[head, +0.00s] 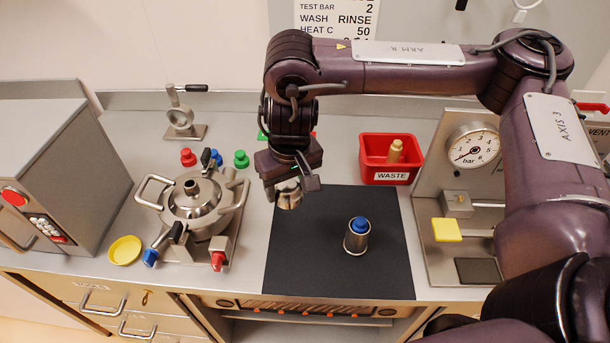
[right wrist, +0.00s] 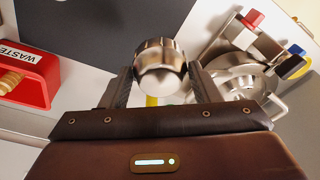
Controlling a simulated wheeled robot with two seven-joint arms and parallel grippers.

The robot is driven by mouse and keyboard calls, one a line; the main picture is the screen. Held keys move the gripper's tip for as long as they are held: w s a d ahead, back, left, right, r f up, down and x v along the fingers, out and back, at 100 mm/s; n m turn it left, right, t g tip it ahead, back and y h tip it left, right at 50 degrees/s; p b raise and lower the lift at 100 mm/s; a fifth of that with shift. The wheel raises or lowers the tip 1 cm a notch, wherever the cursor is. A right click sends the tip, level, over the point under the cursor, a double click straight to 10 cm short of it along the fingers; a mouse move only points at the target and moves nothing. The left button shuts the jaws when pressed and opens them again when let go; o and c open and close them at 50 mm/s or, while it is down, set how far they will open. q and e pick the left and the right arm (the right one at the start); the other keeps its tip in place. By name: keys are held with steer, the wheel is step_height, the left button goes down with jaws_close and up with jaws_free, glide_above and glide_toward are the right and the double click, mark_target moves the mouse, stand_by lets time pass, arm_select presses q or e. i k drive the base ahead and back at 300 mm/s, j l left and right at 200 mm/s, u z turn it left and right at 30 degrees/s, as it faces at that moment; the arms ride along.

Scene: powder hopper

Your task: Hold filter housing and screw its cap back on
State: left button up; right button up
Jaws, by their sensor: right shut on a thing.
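The filter housing (head: 357,242) is a metal cup standing upright on the black mat, with a blue piece (head: 360,224) showing at its top. My right gripper (head: 290,184) points down above the mat's left edge, left of the housing and apart from it. It is shut on the silvery cap (head: 289,197). In the right wrist view the cap (right wrist: 160,68) sits between both fingers of my right gripper (right wrist: 163,84). My left gripper is in neither view, and nothing visible holds the housing.
The black mat (head: 310,270) is otherwise clear. Behind it stands a red waste bin (head: 372,150) with a tan cylinder inside. A metal vessel with handles (head: 192,200) stands at left, near a yellow dish (head: 125,250). A gauge stand (head: 435,190) is at right.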

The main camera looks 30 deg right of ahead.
mark_target(355, 245)
steer(key=z, duration=1.6)
steer(key=k+l, duration=0.15)
steer(key=k, duration=0.25)
steer(key=k+l, duration=0.1)
steer(key=k, duration=0.35)
